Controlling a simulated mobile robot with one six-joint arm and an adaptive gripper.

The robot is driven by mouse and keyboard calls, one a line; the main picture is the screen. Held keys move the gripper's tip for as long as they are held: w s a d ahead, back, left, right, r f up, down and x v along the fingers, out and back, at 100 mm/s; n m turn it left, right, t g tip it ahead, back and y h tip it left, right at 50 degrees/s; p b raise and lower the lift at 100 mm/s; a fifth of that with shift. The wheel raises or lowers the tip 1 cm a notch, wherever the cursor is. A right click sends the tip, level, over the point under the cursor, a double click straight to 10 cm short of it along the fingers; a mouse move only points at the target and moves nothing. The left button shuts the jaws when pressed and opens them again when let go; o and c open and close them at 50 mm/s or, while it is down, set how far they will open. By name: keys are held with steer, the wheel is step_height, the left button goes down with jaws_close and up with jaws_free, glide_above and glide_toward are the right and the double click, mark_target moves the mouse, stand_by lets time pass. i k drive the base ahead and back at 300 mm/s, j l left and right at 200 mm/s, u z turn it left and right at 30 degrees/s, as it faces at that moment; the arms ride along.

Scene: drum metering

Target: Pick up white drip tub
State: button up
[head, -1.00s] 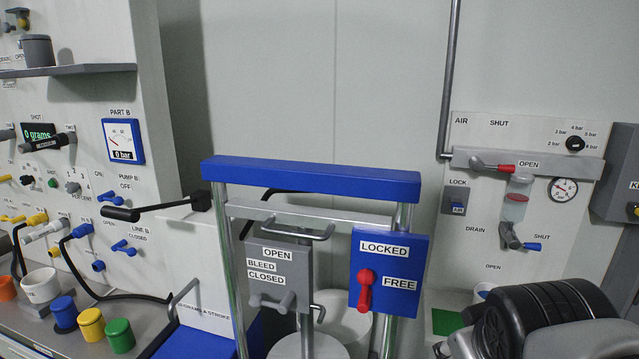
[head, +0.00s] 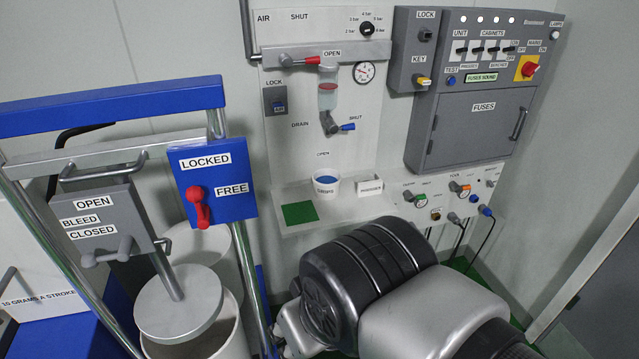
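A small white tub (head: 326,184) with a blue inside stands on the pale shelf below the air panel, in the head view. It sits under the drain valve (head: 333,124), between a green square and a small white label block. My arm fills the lower right of the picture, in front of and below the shelf. My gripper's fingers are not clearly visible; the arm's end is hidden or out of the picture.
The blue-topped press frame (head: 110,108) with its locked/free lever box (head: 214,184) stands at left. A grey fuse cabinet (head: 474,110) hangs at right. The shelf (head: 375,208) carries the green square (head: 300,212) and a label block (head: 369,187). Knobs and cables are at its right.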

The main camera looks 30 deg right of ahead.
mark_target(326, 182)
steer(key=i+l, duration=0.2)
steer(key=l, duration=0.15)
steer(key=i+l, duration=0.15)
steer(key=l, duration=0.2)
steer(key=i+l, duration=0.2)
steer(key=l, duration=0.15)
steer(key=i+l, duration=0.2)
steer(key=l, duration=0.15)
steer(key=i+l, duration=0.1)
steer(key=i, duration=0.35)
